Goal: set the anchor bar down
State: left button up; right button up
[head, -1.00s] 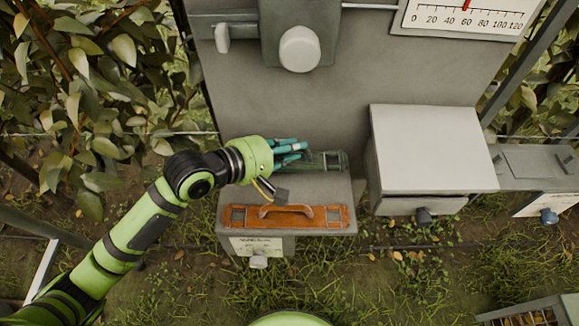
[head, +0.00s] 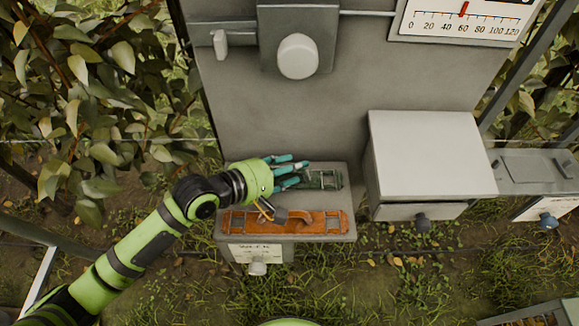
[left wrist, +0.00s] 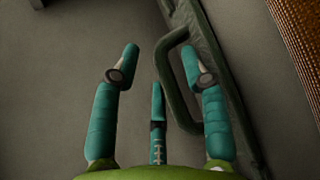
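A dark green bar with a handle (head: 322,180) lies on top of the grey box (head: 345,200), behind an orange bar with a handle (head: 325,223). I take the green one as the anchor bar. In the left wrist view, the green bar (left wrist: 213,55) and its looped handle stand beside and partly behind the right-hand finger. My left gripper (head: 292,172) is at the green bar's left end, over the box. Its teal fingers are spread, with nothing clasped between them; it also shows in the left wrist view (left wrist: 158,75). My right gripper is out of view.
A grey panel (head: 230,110) with a round white knob (head: 298,56) rises behind the box. A pale lidded box (head: 430,150) stands to the right, and a gauge (head: 460,25) is at top right. My forearm passes close to the orange bar's left part.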

pick_arm(q)
jog(key=shift+r, duration=0.1)
jog(key=b+v, duration=0.1)
jog(key=v, duration=0.9)
jog(key=shift+s+a, duration=0.2)
jog(key=shift+a, duration=0.05)
jog(key=shift+s+a+r, duration=0.35)
jog(key=shift+a+r, duration=0.05)
